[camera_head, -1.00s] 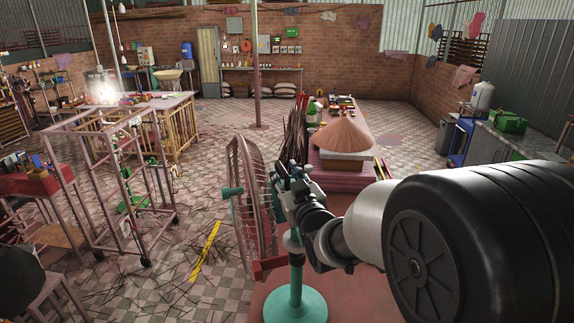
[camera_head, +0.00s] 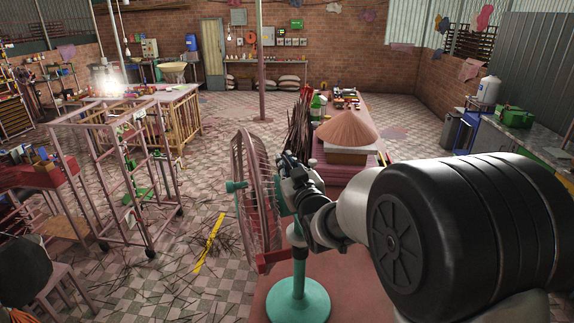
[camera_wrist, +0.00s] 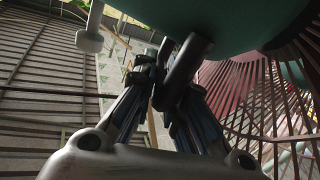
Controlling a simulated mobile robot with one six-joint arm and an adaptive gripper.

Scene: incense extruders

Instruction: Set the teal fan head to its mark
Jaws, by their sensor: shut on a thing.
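The fan in the head view has a teal motor head, mostly hidden behind its reddish-pink wire cage (camera_head: 257,195) and my gripper. A teal hub (camera_head: 237,186) shows on the cage's left. The cage is seen nearly edge-on, facing left, above a round teal base (camera_head: 298,302). In the wrist view the teal head (camera_wrist: 235,22) fills the top, with the cage wires (camera_wrist: 265,95) at right. My gripper (camera_wrist: 168,85) is below the head, its fingers closed around a dark bar (camera_wrist: 185,68) that reaches up to it. I cannot make out a mark for the head.
A pink table (camera_head: 335,190) with a conical hat (camera_head: 347,128) and incense bundles stands behind the fan. A pink metal frame (camera_head: 120,170) stands at left. A yellow strip (camera_head: 210,243) and scattered dark sticks lie on the tiled floor between.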

